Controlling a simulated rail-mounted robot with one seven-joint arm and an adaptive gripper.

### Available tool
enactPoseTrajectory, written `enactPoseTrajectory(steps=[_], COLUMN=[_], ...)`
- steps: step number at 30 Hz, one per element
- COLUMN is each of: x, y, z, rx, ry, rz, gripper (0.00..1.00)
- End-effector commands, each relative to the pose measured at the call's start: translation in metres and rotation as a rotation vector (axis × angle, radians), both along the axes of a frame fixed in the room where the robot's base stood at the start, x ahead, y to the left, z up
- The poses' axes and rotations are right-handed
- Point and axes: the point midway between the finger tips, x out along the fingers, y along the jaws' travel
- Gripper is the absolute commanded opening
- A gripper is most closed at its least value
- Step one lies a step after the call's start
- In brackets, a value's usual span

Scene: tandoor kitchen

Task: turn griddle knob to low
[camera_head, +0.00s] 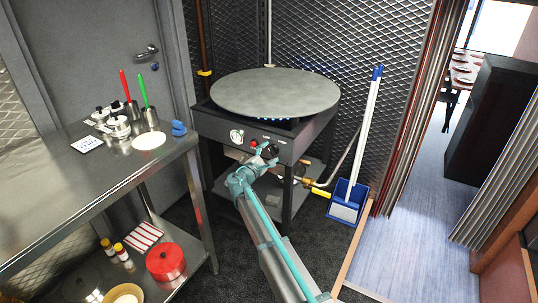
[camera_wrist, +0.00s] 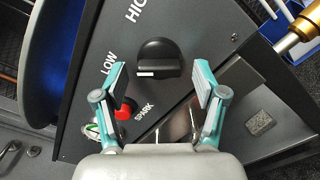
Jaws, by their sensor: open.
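The black griddle knob (camera_wrist: 158,57) sits on the dark front panel (camera_wrist: 210,30) of the griddle stand. A white mark shows on the knob's lower left edge in the wrist view. The LOW label (camera_wrist: 109,63) is left of the knob and the HIGH label (camera_wrist: 134,10) is above it. My gripper (camera_wrist: 159,72) is open, one teal finger on each side of the knob, with gaps visible and no clear contact. In the head view my gripper (camera_head: 266,156) is at the panel and partly hides the knob. The round griddle plate (camera_head: 275,92) lies on the stand.
A red SPARK button (camera_wrist: 125,109) is close to my left finger in the wrist view. A white round dial (camera_head: 237,136) is left on the panel. A brass pipe fitting (camera_head: 308,182) and a blue dustpan (camera_head: 347,200) are at right. A steel table (camera_head: 90,178) stands left.

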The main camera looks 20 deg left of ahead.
Motion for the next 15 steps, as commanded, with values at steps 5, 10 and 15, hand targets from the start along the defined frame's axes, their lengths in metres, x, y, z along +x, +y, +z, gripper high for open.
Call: enactPoseTrajectory(steps=[5,10,15], x=[-0.003,-0.021,-0.052], y=[0.0,0.002,0.006], z=[0.0,0.0,0.0], rx=[0.001,0.0,0.0], ry=[0.0,0.0,0.0], rz=[0.0,0.002,0.003], gripper=[0.71,0.71,0.71])
